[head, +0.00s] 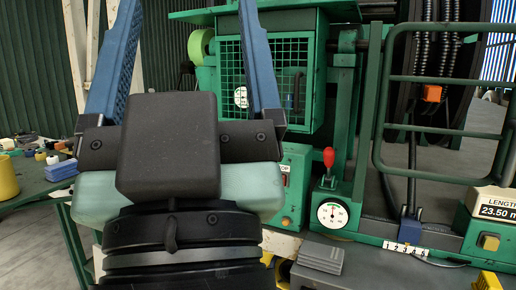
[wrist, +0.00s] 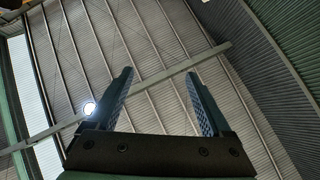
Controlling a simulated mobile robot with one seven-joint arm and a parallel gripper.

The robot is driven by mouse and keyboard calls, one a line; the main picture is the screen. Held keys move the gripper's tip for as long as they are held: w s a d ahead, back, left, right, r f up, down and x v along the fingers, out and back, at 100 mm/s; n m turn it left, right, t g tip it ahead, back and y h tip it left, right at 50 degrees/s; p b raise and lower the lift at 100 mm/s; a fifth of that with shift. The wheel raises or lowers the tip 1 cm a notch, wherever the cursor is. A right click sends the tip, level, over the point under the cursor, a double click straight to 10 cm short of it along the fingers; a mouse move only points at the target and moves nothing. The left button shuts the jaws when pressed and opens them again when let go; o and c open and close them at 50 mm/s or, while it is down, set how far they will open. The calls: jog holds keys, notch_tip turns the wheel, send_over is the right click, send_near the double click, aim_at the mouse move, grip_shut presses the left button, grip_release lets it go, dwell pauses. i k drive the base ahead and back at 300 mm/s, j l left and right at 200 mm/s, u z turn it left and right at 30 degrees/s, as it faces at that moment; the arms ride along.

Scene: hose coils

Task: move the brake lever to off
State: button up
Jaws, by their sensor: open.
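A lever with a red knob (head: 328,158) stands upright on a green base behind a round white dial gauge (head: 332,213), right of centre in the head view. No brake or off marking is readable beside it. My gripper (head: 188,12) is large in the left foreground, its two blue fingers pointing up and spread wide apart with nothing between them. It is left of the lever and apart from it. In the wrist view my gripper (wrist: 159,76) is also open and empty against the roof; the lever does not show there.
A green mesh cage (head: 290,65) stands behind my gripper. A green rail frame (head: 450,80) is right of the lever. A length display (head: 494,208) reads 23.50. A grey block (head: 318,258) lies in front of the gauge. A cluttered green table (head: 30,180) is at left.

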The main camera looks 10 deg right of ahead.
aim_at(328, 153)
jog(key=i+l+z, duration=0.25)
jog(key=i, duration=0.25)
jog(key=i+l+z, duration=0.3)
jog(key=i, duration=0.25)
jog(key=k+j, duration=0.05)
jog(key=j, duration=0.05)
